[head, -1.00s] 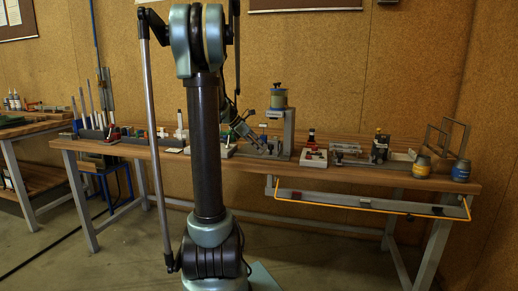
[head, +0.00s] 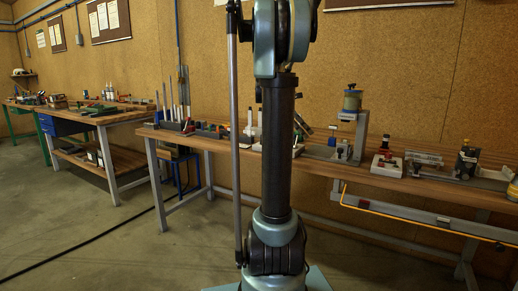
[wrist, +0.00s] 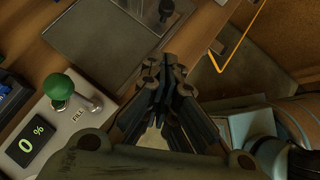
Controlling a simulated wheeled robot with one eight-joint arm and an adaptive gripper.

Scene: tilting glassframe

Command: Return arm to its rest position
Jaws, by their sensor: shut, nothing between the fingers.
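In the wrist view my gripper (wrist: 164,78) is shut and empty. It hangs above the front edge of the wooden workbench, with nothing held. In the head view my upright arm column stands in the middle of the picture and hides part of the workbench (head: 222,143). The gripper itself is hidden behind it there.
The wrist view shows a device with a green-knobbed lever (wrist: 60,87) and a "0 %" display (wrist: 32,141) at the left. A grey plate (wrist: 104,46) lies above. A yellow-edged frame (head: 420,222) hangs at the bench's front. A second bench (head: 110,121) stands at the left.

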